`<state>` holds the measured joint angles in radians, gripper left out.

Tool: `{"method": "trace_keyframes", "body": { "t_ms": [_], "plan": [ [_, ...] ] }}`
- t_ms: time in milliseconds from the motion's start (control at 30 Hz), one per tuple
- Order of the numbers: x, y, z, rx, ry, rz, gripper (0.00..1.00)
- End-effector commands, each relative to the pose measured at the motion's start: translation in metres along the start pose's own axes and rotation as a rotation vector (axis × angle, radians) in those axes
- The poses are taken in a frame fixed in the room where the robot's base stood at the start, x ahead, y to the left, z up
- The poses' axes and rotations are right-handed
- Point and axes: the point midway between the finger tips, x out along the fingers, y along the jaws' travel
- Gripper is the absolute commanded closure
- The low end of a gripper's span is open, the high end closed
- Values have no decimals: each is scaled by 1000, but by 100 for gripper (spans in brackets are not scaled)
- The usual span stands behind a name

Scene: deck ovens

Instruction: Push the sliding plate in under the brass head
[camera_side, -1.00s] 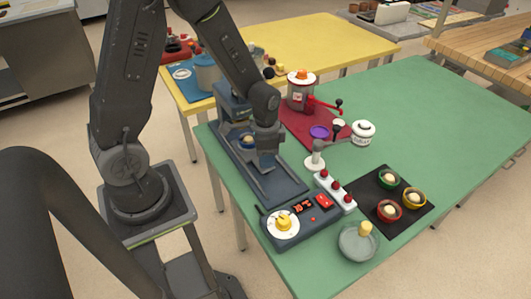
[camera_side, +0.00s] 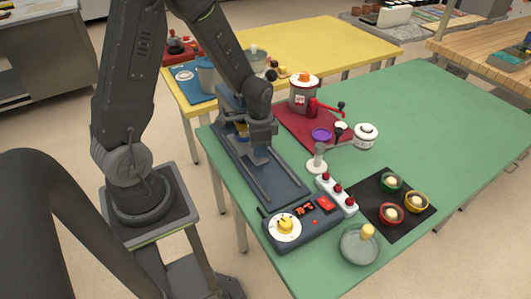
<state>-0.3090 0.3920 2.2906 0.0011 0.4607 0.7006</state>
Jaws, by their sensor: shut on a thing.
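A dark blue-grey press stands at the left end of the green table, with a long base and two rails (camera_side: 281,184) running toward the front. The brass head shows as a small yellowish patch (camera_side: 242,130) under the press's upper part, mostly hidden by my arm. My gripper (camera_side: 259,156) points down over the rails, close in front of the press column, and is shut. The sliding plate is mostly hidden behind and under my gripper, so I cannot tell how far it lies under the head. The held part is also hidden.
A control box with a white dial (camera_side: 285,227) sits at the front end of the rails. A white strip with red knobs (camera_side: 337,194), a grey-white stand (camera_side: 317,159) and a red mat (camera_side: 302,127) lie to the right. A black mat (camera_side: 378,205) holds several coloured bowls.

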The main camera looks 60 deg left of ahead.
Motion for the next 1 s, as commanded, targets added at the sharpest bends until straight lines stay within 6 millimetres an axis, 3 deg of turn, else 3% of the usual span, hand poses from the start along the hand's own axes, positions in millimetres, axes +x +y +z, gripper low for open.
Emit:
{"method": "trace_keyframes", "body": {
  "t_ms": [333,367,600,867,1000],
  "plan": [
    [0,-7,2,0,4,-6,100],
    [-1,-7,2,0,4,-6,70],
    [0,-6,2,0,3,-4,47],
    [-1,-5,1,0,3,-2,47],
    [-13,-5,1,0,5,-4,47]
  ]
}}
